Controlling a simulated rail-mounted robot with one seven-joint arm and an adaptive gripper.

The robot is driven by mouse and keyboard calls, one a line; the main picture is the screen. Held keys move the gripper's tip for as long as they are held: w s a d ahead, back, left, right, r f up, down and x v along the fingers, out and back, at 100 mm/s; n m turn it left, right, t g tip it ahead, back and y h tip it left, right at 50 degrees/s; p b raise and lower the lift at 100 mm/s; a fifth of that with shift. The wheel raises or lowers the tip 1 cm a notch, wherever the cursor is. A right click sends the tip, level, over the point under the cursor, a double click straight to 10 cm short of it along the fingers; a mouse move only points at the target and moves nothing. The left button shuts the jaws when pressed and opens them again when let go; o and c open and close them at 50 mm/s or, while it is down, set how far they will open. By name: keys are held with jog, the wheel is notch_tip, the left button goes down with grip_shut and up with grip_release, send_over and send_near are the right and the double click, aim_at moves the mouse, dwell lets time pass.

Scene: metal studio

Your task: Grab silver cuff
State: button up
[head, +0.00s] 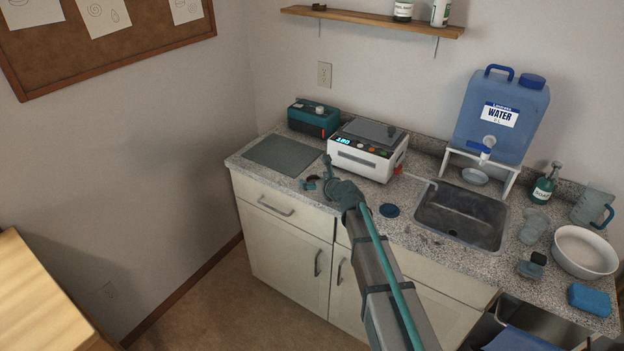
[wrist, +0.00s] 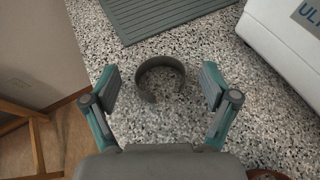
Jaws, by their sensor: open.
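In the wrist view a dark grey, open-ended cuff (wrist: 161,64) lies on the speckled countertop, centred between my fingertips and slightly beyond them. Its gap faces toward my gripper, at the lower side. My gripper (wrist: 159,92) is open and empty, with one finger to each side of the cuff. In the head view my gripper (head: 322,184) is over the counter, left of the white machine. The cuff is hard to make out there among the dark shapes by the fingers.
A grey ribbed mat (head: 284,154) lies behind the cuff. The white machine (head: 362,150) with a digital display stands close on the right. A teal box (head: 313,117) is at the back. The counter's front edge is near. A sink (head: 462,216) lies farther right.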

jog(key=shift+w+a+f, duration=0.2)
jog(key=shift+w+a, duration=0.05)
jog(key=shift+w, duration=0.1)
jog(key=c, duration=1.2)
jog(key=shift+r, duration=0.1)
